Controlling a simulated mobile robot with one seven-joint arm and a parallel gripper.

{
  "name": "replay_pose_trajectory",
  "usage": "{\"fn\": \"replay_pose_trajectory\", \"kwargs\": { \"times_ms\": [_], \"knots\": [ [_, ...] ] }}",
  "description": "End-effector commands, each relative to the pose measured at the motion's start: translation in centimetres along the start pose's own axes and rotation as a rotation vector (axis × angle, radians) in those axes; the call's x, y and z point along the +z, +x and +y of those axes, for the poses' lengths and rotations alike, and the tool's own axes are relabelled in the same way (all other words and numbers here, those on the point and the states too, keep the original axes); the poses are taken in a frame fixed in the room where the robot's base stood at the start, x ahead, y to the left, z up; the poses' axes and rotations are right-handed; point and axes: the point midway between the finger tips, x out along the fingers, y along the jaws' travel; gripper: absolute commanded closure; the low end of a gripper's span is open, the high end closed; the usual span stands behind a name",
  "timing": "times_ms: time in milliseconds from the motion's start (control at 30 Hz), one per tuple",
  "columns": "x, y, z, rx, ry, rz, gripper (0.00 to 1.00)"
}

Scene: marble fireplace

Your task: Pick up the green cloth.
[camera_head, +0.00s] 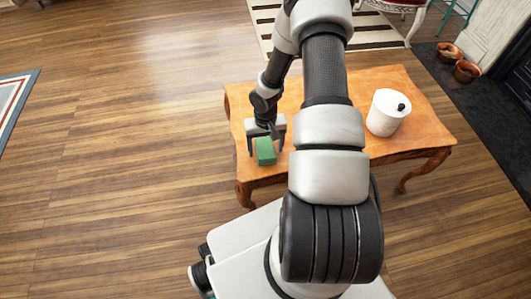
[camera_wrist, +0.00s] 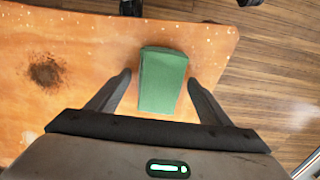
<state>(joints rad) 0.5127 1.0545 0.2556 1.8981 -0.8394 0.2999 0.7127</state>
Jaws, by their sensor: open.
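The green cloth (camera_head: 265,152) is a small folded block lying on the orange wooden table (camera_head: 405,82), near its left front corner. It also shows in the wrist view (camera_wrist: 161,80), between the two fingers and reaching a little beyond their tips. My gripper (camera_head: 266,147) is over the cloth in the head view, with its fingers spread to either side. In the wrist view my gripper (camera_wrist: 158,78) is open, with a gap between each finger and the cloth. I cannot tell how far the fingertips are above the tabletop.
A white lidded canister (camera_head: 387,112) stands on the right part of the table. A dark stain (camera_wrist: 46,72) marks the tabletop left of the cloth. The table's edge is close to the cloth. Terracotta pots (camera_head: 466,71) sit at the far right. Wooden floor (camera_head: 110,150) is open at left.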

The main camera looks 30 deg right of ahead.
Motion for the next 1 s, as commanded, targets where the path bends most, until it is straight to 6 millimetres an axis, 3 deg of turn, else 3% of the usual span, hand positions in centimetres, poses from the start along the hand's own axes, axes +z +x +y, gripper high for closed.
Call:
{"fn": "replay_pose_trajectory", "kwargs": {
  "times_ms": [300,567,833,1000],
  "knots": [
    [0.0,0.5,0.0,0.000,0.000,0.001,0.29],
    [0.0,0.5,0.0,0.000,0.000,0.001,0.72],
    [-0.1,0.1,0.0,0.000,0.000,0.002,0.72],
    [-0.1,-2.6,0.0,0.000,0.000,0.004,0.72]
  ]
}}
